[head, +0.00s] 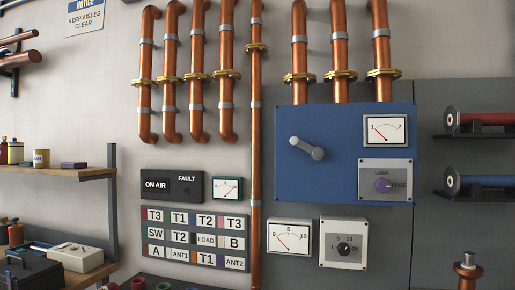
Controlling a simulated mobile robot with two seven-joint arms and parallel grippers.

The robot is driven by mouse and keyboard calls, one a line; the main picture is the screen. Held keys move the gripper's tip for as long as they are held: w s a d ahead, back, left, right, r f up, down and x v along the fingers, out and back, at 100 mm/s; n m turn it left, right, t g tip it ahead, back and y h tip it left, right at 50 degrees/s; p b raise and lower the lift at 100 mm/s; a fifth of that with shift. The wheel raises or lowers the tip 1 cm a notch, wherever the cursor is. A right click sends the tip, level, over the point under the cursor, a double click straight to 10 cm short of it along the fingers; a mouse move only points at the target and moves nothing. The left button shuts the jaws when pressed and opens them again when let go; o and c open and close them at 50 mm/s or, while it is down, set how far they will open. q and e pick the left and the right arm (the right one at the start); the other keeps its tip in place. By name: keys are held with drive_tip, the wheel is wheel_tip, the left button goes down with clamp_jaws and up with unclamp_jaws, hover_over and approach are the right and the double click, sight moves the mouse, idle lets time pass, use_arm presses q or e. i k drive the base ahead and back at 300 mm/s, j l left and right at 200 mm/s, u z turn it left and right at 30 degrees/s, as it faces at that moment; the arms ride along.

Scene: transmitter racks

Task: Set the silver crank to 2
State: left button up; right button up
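The silver crank (306,147) is on the front of a blue panel (330,185). Its arm slants from the upper left down to a rounder end at the lower right. A small meter (384,129) marked 1 and 2 is at the panel's upper right, and its red needle appears to lean toward the 1 side. Below it is a purple knob (383,185) on a grey plate with a LOCK label and a second label at its right; its exact setting is too small to tell. Neither of my grippers is in view.
Copper pipes (340,45) run down to the blue panel's top, and one long pipe (256,150) passes left of it. Below are a meter (289,236) and a black knob box (343,244). Red and blue cylinders (482,182) sit on brackets at right. The panel's front is unobstructed.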

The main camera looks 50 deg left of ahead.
sight(317, 153)
drive_tip(key=u, duration=1.2)
